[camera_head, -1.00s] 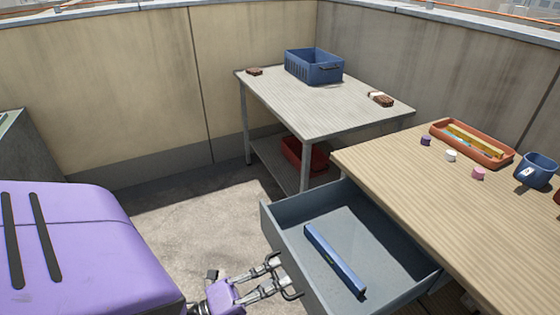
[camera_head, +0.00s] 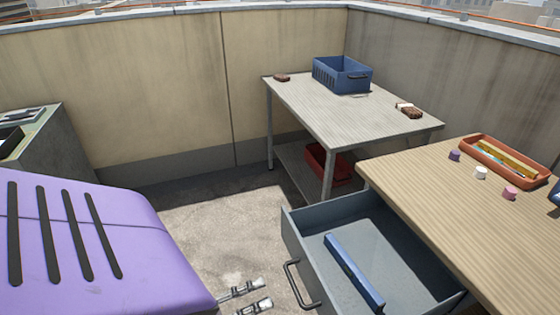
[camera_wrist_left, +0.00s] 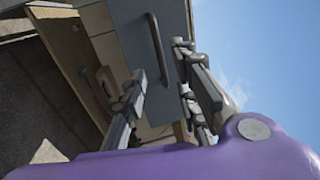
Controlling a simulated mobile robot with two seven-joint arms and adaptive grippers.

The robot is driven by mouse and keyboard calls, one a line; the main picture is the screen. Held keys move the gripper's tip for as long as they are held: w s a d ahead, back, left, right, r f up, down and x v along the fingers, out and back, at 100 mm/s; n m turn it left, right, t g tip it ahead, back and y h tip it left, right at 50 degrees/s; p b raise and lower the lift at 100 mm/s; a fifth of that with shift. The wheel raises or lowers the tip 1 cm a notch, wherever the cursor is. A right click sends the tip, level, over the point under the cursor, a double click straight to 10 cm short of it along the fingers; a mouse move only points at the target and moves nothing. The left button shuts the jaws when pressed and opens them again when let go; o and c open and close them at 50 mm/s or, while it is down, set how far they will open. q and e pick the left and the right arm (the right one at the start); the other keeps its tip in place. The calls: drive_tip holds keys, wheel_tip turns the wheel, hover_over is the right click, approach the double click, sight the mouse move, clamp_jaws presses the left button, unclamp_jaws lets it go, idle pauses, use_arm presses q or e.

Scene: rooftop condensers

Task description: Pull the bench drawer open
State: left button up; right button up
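The grey bench drawer (camera_head: 297,238) stands pulled well out from under the wooden-topped bench (camera_head: 440,205). A long blue bar (camera_head: 352,270) lies inside it. The dark bar handle (camera_head: 299,284) on its front is free. My left gripper (camera_head: 256,295) is just left of the handle at the bottom edge of the head view, fingers parted and empty. In the left wrist view, the drawer front and handle (camera_wrist_left: 157,50) appear beyond and between the parted fingertips (camera_wrist_left: 160,68). Most of the gripper body is cut off in the head view. My right gripper is not in view.
On the bench are a terracotta tray (camera_head: 479,156) and several small pots, including a purple one (camera_head: 454,155). A grey table (camera_head: 330,105) behind holds a blue crate (camera_head: 326,76); a red bin (camera_head: 312,160) sits below. Concrete floor (camera_head: 210,225) left of the drawer is clear.

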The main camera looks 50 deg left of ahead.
use_arm(q)
drive_tip(key=shift+v, duration=1.65)
